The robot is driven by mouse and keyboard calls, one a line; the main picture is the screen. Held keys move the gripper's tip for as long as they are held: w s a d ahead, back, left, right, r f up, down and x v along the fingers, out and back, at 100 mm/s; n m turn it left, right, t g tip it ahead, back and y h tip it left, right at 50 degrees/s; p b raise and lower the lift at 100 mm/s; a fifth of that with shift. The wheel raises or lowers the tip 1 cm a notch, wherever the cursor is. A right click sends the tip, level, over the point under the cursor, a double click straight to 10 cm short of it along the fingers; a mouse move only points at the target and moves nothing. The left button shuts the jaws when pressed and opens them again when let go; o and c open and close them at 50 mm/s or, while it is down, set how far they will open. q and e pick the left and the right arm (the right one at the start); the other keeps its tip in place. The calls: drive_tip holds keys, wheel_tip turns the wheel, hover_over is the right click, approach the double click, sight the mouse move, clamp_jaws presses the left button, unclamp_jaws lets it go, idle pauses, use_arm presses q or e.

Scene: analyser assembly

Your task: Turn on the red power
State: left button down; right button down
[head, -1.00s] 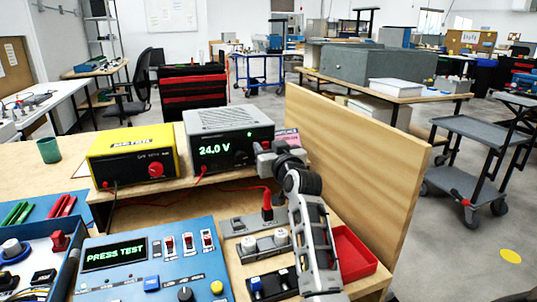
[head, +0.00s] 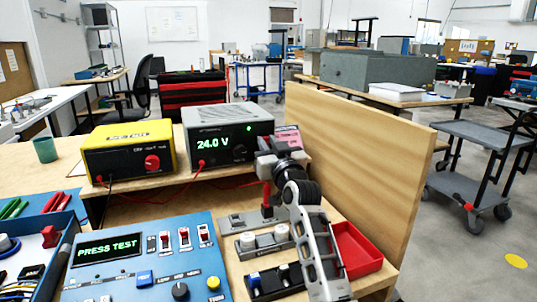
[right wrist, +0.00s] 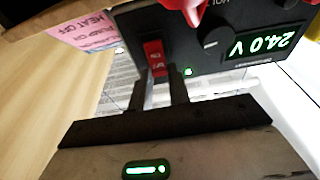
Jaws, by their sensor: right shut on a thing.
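The grey power supply (head: 229,124) stands on the wooden shelf and its display reads 24.0 V. In the right wrist view the supply (right wrist: 215,50) appears upside down, with the red power switch (right wrist: 154,56) on its front and a green light lit nearby. My right gripper (right wrist: 157,80) has its fingertips at this switch, one on each side, and is shut on it. In the head view my right gripper (head: 266,148) is at the supply's right front edge and hides the switch. My left gripper is not in view.
A yellow meter (head: 128,150) stands left of the supply. A blue panel (head: 150,262) showing PRESS TEST lies in front. A red tray (head: 358,250) is right of my arm, beside a tall wooden board (head: 360,165). Red leads run below the supply.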

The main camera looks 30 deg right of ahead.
drive_tip(key=c, duration=1.3)
unclamp_jaws()
drive_tip(key=shift+s+a+f, duration=0.15)
drive_tip(key=shift+s+f, duration=0.05)
drive_tip(key=shift+s, duration=0.25)
drive_tip(key=shift+p+v, duration=0.4)
drive_tip(key=shift+v, duration=5.1)
